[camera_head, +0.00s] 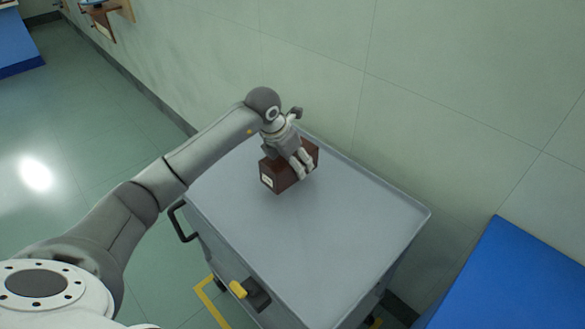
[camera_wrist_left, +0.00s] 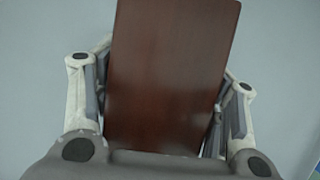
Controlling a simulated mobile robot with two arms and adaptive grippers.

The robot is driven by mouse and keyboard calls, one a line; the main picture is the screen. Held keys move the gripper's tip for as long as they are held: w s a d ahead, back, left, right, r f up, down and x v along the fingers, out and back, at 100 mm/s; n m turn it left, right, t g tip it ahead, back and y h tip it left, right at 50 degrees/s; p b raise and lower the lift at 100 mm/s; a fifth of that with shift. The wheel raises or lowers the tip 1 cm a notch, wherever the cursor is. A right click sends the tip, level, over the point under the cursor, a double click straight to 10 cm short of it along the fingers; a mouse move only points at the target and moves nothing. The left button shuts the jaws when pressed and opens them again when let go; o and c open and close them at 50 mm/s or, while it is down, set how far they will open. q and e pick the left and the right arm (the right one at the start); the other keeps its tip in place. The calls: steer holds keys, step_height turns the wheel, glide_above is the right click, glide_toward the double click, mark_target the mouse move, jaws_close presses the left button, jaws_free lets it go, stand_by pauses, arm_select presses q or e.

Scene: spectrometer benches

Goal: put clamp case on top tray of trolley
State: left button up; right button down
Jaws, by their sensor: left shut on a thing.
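The clamp case is a dark reddish-brown box (camera_head: 268,180) with a pale label on its near end. It is at the far part of the trolley's grey top tray (camera_head: 330,225). My left gripper (camera_head: 302,170) comes down over the case from above, with its fingers around it. In the left wrist view the case (camera_wrist_left: 170,75) fills the space between the two fingers, and the gripper (camera_wrist_left: 160,110) is shut on it. The grey surface shows behind it. I cannot tell whether the case's underside touches the tray. My right gripper is not in view.
The tray has a low raised rim, and its near and right parts are bare. A wall (camera_head: 330,70) runs close behind the trolley. A blue-topped bench (camera_head: 515,280) stands at the right. A black handle (camera_head: 182,222) projects from the trolley's left side.

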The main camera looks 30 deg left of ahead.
mark_target(279, 159)
arm_select(q)
steer(key=shift+w+a+f, duration=0.15)
steer(key=shift+f, duration=0.1)
step_height(279, 159, down, 2)
steer(key=shift+f+p, duration=0.15)
steer(key=shift+p, duration=0.4)
steer(key=shift+f, duration=0.35)
steer(key=o, duration=1.3)
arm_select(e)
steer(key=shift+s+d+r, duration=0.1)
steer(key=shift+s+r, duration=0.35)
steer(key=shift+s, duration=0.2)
arm_select(q)
steer(key=shift+r, duration=0.25)
steer(key=b+v, duration=0.1)
steer(key=v, duration=1)
steer(key=shift+s+a+r, duration=0.1)
steer(key=shift+s+r, duration=0.1)
steer(key=shift+s, duration=0.05)
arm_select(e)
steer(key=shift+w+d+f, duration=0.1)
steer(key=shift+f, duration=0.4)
